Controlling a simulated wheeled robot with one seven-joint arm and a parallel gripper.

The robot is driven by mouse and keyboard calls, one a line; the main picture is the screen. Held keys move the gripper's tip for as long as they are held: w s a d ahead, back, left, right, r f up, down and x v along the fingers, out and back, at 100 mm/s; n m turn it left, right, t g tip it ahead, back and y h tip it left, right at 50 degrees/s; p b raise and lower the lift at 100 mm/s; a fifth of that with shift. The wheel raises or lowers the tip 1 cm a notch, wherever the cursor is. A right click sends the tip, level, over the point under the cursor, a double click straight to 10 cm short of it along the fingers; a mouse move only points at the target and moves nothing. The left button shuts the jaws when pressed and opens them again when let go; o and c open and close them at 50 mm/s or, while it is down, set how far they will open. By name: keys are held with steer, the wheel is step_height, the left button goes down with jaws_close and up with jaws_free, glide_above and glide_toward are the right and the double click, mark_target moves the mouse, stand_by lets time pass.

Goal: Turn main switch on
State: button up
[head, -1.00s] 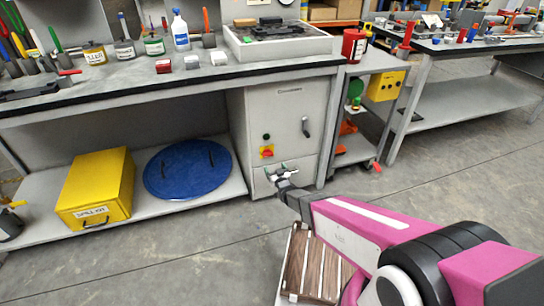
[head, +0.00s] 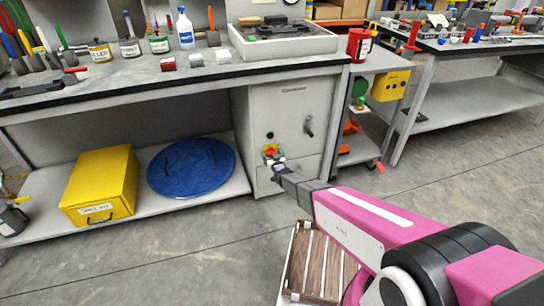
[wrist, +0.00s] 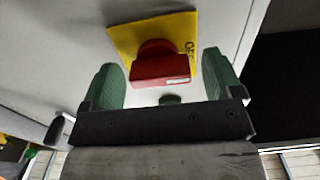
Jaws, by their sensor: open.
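The main switch is a red rotary knob (wrist: 160,64) on a yellow square plate (wrist: 125,38) in the wrist view. Some lettering shows at the plate's right edge. In the head view the yellow plate (head: 271,149) is on the front of the grey cabinet (head: 290,108) under the bench, partly hidden by my gripper. My gripper (head: 272,157) is at the switch. Its two green fingers (wrist: 160,80) are open, one on each side of the red knob, with gaps visible between. I cannot tell whether either finger touches it.
A dark round button (head: 270,135) is just above the switch, and a dark handle (head: 308,126) is to the right. A blue lid (head: 190,185) and yellow box (head: 98,183) lie on the lower shelf. A slatted wooden thing (head: 314,262) is on the floor below my arm.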

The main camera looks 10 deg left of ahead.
steer(key=c, duration=0.9)
steer(key=shift+m, duration=0.3)
steer(key=m, duration=1.3)
steer(key=shift+d+r+m, duration=0.1)
steer(key=shift+m, duration=2.1)
